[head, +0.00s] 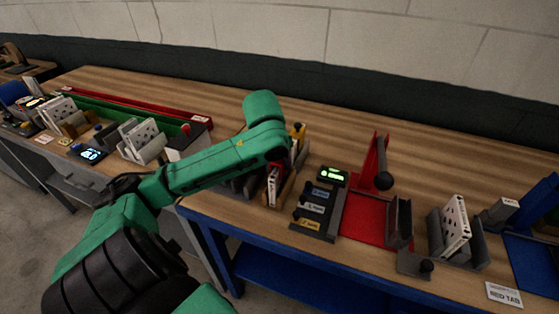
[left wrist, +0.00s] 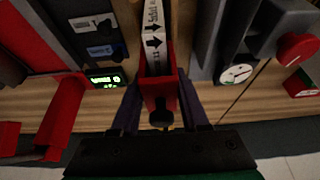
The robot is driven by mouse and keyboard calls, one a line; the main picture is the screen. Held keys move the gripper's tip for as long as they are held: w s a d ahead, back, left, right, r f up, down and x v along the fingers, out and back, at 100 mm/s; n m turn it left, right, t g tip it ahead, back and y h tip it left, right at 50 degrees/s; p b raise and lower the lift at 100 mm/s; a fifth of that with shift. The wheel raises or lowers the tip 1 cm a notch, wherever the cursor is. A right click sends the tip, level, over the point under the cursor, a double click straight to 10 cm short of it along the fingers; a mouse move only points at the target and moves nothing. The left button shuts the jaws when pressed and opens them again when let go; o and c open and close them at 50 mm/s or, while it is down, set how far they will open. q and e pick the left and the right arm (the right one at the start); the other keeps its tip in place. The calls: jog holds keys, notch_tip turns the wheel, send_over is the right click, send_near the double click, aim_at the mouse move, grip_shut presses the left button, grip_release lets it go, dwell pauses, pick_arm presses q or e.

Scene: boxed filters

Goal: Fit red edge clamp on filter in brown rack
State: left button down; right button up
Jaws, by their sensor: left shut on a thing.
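The red edge clamp (left wrist: 158,88) sits between the two fingers of my left gripper (left wrist: 157,96) in the left wrist view. My left gripper is shut on it. The clamp is at the near end of a white filter (left wrist: 153,30) with black arrows on its edge. The filter stands in the brown rack (left wrist: 133,28). In the head view my green left arm reaches over the brown rack (head: 287,188), and the gripper is mostly hidden by the arm. The filter's end (head: 272,190) shows below it. Whether the clamp is fully seated I cannot tell. My right gripper is not in view.
A dark label block (head: 318,208) and a green-lit display (head: 332,175) stand right of the rack. Beyond are a red press with a lever (head: 377,165) and a grey holder with a white filter (head: 455,225). A round gauge (left wrist: 238,73) is close to the gripper.

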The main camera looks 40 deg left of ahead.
pick_arm(q)
jog(key=shift+f+b, duration=0.45)
jog(key=shift+f, duration=0.75)
jog(key=shift+c, duration=1.6)
grip_release()
jog(key=p+v, duration=0.1)
jog(key=v, duration=1.3)
jog(key=shift+r, duration=0.25)
jog(key=shift+d, duration=0.1)
notch_tip(320, 180, up, 7)
jog(key=p, duration=0.8)
